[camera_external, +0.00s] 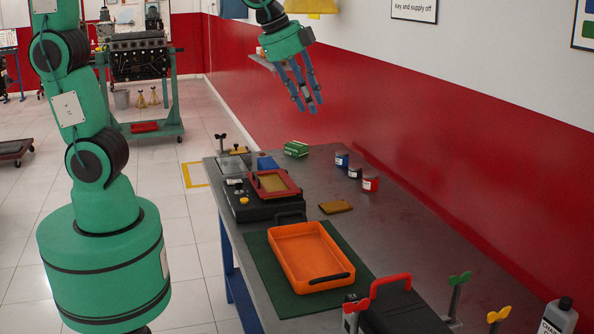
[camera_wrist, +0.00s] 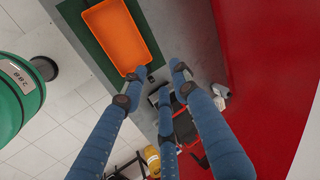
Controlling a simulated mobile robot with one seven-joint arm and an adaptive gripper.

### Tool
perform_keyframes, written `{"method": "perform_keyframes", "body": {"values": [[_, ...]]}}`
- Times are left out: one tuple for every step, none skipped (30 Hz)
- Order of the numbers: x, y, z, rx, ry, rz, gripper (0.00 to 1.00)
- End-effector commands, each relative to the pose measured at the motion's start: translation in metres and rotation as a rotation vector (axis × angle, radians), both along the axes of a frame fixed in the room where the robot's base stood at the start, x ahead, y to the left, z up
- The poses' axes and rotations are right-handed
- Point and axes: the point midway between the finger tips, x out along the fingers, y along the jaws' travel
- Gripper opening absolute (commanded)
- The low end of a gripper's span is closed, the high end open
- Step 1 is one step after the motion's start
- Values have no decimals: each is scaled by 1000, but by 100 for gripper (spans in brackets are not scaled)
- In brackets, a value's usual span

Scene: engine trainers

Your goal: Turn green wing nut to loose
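The green wing nut (camera_external: 459,279) sits on top of a grey post near the front right of the workbench in the external view. Its two wings spread to the sides; how far it is turned is too small to tell. I cannot make it out in the wrist view. My gripper (camera_external: 305,105) hangs in the air above the far part of the bench, well away from the nut. Its three blue fingers point down, spread apart with nothing between them. They also show in the wrist view (camera_wrist: 161,78).
A yellow wing nut (camera_external: 498,315) stands right of the green one, near a bottle (camera_external: 559,318). A toolbox with a red handle (camera_external: 391,281) lies to the left. An orange tray (camera_external: 299,235), cans (camera_external: 370,183) and a red-framed box (camera_external: 274,186) occupy the bench. The red wall runs along its right.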

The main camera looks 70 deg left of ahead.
Motion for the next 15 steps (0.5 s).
{"method": "perform_keyframes", "body": {"values": [[11, -13, 3, 28, 7, -61, 29], [17, -21, 3, 44, 10, -99, 29], [25, -31, 3, 67, 13, -150, 29], [32, -38, 2, 85, 15, -189, 29], [37, -46, 2, 102, 16, -228, 29], [45, -57, 1, 124, 18, -278, 29], [51, -65, 0, 141, 19, -318, 29], [56, -73, -1, 158, 19, -357, 29], [63, -84, -3, 181, 22, -409, 29], [68, -93, -4, 198, 24, -448, 29], [73, -102, -6, 215, 25, -487, 29], [79, -113, -9, 237, 28, -539, 29], [84, -122, -10, 254, 28, -579, 29], [88, -131, -13, 271, 30, -618, 29], [94, -144, -16, 293, 30, -670, 29]]}}
